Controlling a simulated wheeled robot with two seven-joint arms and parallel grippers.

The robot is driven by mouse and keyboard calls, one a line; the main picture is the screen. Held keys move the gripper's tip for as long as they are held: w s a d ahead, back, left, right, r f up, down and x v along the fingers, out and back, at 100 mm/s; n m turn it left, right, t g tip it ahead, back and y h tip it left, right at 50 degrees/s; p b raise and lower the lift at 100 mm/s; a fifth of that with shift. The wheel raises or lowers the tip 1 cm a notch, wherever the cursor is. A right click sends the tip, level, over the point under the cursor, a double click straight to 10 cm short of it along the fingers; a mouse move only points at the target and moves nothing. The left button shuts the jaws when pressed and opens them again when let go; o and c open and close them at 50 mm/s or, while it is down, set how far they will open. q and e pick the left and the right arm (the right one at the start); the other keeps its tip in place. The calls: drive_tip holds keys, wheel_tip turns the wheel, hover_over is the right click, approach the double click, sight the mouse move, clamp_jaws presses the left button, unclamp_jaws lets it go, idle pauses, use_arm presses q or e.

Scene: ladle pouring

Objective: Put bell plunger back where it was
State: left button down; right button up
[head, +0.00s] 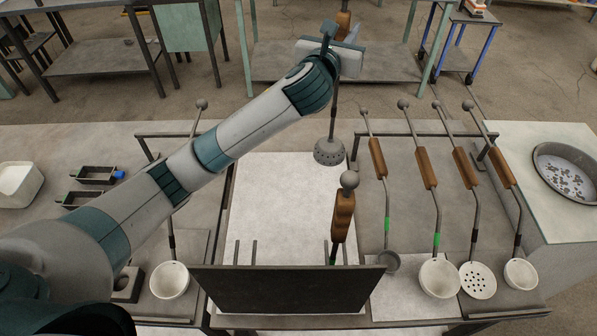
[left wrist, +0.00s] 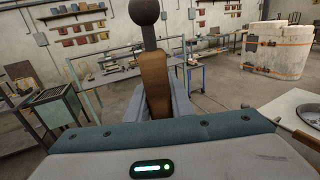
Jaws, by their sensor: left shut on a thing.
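The bell plunger has a grey perforated bell (head: 330,152) on a thin dark shaft. My left gripper (head: 342,45) is shut on its wooden handle and holds it upright, with the bell hanging in the air over the back of the pale board. In the left wrist view the brown handle (left wrist: 155,82), with a dark ball on top, stands between the fingers of my left gripper (left wrist: 160,100). The head view does not show clearly how far the bell is above the board. My right gripper is in neither view.
A wooden-handled tool (head: 343,215) stands behind a dark upright panel (head: 290,292), close to the bell. Several ladles, including a white one (head: 439,278) and a perforated one (head: 477,279), lean on the right rack. A ladle (head: 170,280) stands left; a round pan (head: 568,172) sits far right.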

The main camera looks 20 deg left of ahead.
use_arm(q)
drive_tip(key=shift+s+a+r, duration=0.15)
drive_tip(key=shift+s+r, duration=0.05)
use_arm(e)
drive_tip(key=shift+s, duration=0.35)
